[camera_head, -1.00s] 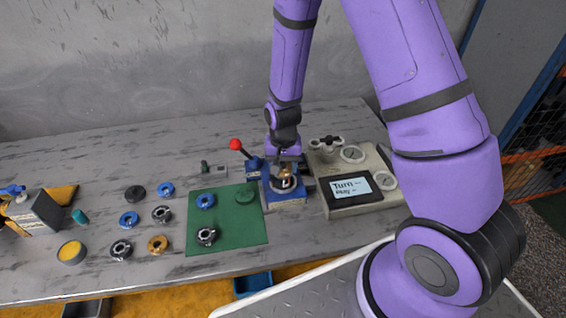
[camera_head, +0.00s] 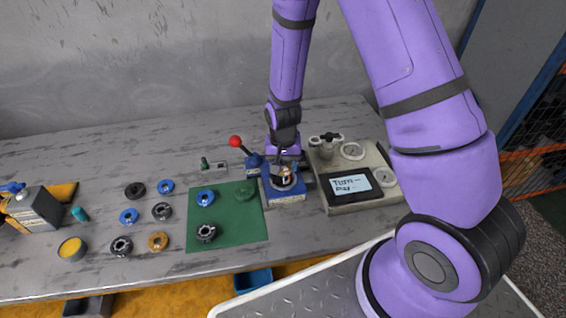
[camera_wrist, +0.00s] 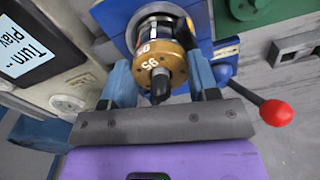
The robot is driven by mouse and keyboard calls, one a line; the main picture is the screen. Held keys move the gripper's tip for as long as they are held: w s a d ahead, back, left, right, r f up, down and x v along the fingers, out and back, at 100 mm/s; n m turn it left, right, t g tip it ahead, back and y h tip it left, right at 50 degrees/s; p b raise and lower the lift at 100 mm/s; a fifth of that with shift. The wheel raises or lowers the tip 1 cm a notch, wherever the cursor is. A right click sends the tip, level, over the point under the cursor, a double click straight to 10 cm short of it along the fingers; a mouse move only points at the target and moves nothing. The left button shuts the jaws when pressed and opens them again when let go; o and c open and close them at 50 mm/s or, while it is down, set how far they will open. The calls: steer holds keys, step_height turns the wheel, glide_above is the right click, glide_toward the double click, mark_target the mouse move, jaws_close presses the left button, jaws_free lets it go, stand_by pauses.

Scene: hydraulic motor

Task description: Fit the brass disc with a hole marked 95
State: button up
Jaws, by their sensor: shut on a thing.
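The brass disc marked 95 (camera_wrist: 160,66) is between the two blue fingers of my gripper (camera_wrist: 163,80) in the wrist view. My gripper is shut on it. A dark shaft-like tip (camera_wrist: 160,92) sticks out of the disc's middle on the near side. A silver round part (camera_wrist: 160,24) of the blue fixture (camera_wrist: 122,14) lies directly behind the disc. Whether the disc touches it is hard to tell. In the head view my gripper (camera_head: 285,163) is over the blue fixture (camera_head: 284,193), and the disc is mostly hidden there.
A red-knobbed lever (camera_head: 235,142) stands left of the fixture. A gauge panel with a small screen (camera_head: 350,185) stands close on the right. A green mat (camera_head: 230,225) with several rings lies to the left. Loose rings, including another brass one (camera_head: 158,241), lie farther left.

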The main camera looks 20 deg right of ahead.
stand_by(0.3)
steer(key=o, duration=1.4)
steer(key=shift+r, duration=4.25)
steer(key=shift+r, duration=0.25)
steer(key=s+d+r+n+t, duration=0.15)
steer(key=s+r, duration=0.25)
steer(key=r, duration=0.5)
steer(key=s+d+r+n+t, duration=0.15)
steer(key=s+r, duration=0.25)
steer(key=r, duration=0.4)
steer(key=s+d+r+t, duration=0.1)
steer(key=s+d+r, duration=0.1)
steer(key=s+r, duration=0.5)
steer(key=shift+n+t, duration=0.6)
steer(key=shift+n, duration=0.2)
steer(key=s+r, duration=0.2)
steer(key=s+d+r, duration=0.1)
steer(key=s+r, duration=0.1)
steer(key=s, duration=0.1)
steer(key=s+d+r, duration=0.1)
steer(key=s+r, duration=0.1)
steer(key=shift+s+r, duration=0.4)
